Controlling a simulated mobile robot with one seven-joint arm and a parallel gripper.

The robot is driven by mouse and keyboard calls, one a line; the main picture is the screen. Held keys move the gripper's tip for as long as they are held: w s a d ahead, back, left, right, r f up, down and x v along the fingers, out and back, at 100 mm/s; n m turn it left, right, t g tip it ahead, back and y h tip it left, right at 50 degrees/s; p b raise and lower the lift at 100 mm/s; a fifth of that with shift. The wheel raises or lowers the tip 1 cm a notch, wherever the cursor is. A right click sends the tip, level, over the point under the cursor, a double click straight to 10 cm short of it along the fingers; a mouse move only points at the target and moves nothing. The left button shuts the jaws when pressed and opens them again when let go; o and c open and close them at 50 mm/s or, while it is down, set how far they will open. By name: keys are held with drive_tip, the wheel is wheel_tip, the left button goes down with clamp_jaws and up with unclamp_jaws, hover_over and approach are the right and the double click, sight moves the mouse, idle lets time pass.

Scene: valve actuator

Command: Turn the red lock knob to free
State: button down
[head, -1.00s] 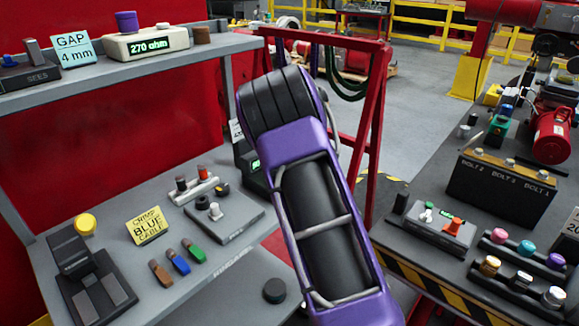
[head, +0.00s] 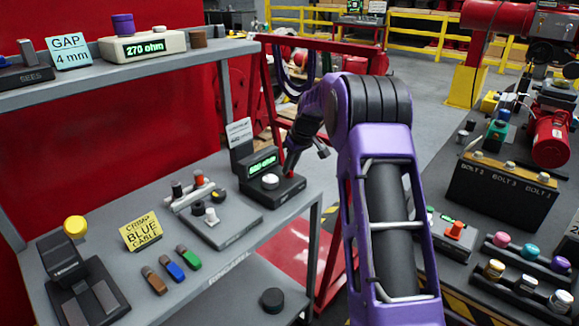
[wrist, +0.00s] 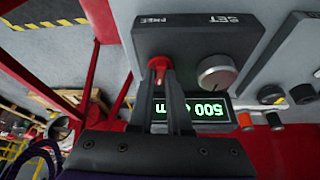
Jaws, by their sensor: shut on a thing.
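The red lock knob (wrist: 158,64) sits on a dark instrument box (wrist: 192,38) in the wrist view, which shows the box upside down. My gripper (wrist: 160,76) is shut on the knob, one dark finger on each side. A label reading FREE is beside the knob, and one reading SET is beside a silver dial knob (wrist: 216,73). A green display (wrist: 190,110) reads about 500. In the head view the box (head: 270,189) stands at the bench's right end, with my gripper (head: 289,166) at its right side. The knob's exact angle is hard to tell.
A grey plate with small knobs (head: 214,219) lies left of the box. Coloured connectors (head: 172,267) and a yellow card (head: 140,229) are nearer on the bench. A shelf (head: 130,68) overhangs behind. A red frame (head: 267,100) stands beyond the box.

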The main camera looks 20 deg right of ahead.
drive_tip(key=shift+n, duration=0.5)
drive_tip(key=c, duration=0.9)
unclamp_jaws()
drive_tip(key=shift+o, duration=0.2)
drive_tip(key=p+v, duration=0.1)
drive_tip(key=v, duration=1.6)
drive_tip(key=shift+w+d+r+p, duration=0.2)
drive_tip(key=shift+d+p, duration=0.05)
drive_tip(key=shift+p, duration=0.05)
